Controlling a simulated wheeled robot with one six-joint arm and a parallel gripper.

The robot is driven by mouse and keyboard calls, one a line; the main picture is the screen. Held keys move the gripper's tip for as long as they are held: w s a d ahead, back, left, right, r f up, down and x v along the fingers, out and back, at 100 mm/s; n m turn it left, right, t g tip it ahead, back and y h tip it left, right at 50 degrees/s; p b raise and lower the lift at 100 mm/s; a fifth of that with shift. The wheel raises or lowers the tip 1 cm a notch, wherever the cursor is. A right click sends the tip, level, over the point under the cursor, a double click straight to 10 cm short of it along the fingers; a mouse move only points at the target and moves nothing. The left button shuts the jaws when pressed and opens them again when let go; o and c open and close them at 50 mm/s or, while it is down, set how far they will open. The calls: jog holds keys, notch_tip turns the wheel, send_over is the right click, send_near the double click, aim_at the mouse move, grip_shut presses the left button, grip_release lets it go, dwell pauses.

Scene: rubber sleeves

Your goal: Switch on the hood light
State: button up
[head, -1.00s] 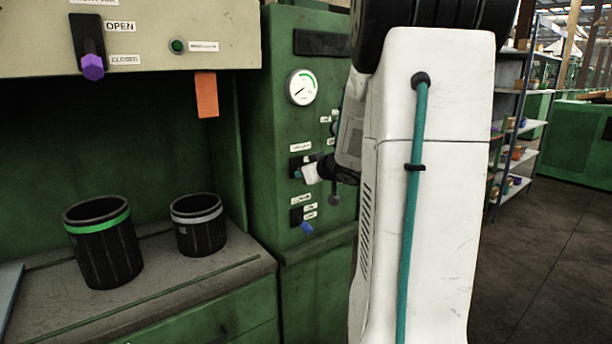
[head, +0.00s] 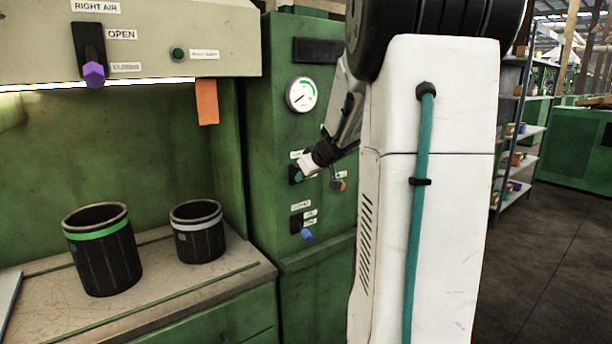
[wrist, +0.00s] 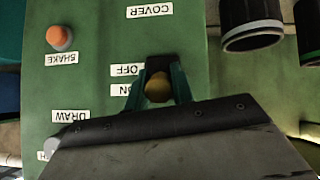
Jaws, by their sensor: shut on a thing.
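The hood (head: 200,25) is the pale panel at upper left in the head view. A bright strip of light (head: 140,83) glows under its lower edge. On the green cabinet (head: 265,110), a switch with an ochre knob (wrist: 157,89) sits in a dark slot beside OFF (wrist: 124,70) and ON labels in the wrist view. The knob is level with the ON label. My gripper (wrist: 157,92) has its two teal fingers shut around this knob. In the head view my gripper (head: 306,165) is at the cabinet front and partly hides the switch.
A gauge (head: 301,94) is above the gripper and a blue-handled switch (head: 306,235) below it. An orange knob (wrist: 60,38) is beside the SHAKE label. Two black pots (head: 103,250) stand on the bench. A purple-knobbed lever (head: 94,74) is on the hood.

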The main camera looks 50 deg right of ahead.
jog(key=shift+r, duration=0.1)
jog(key=o, duration=1)
jog(key=v, duration=0.7)
jog(key=shift+s+r, duration=0.2)
jog(key=shift+s, duration=0.05)
jog(key=shift+a, duration=0.1)
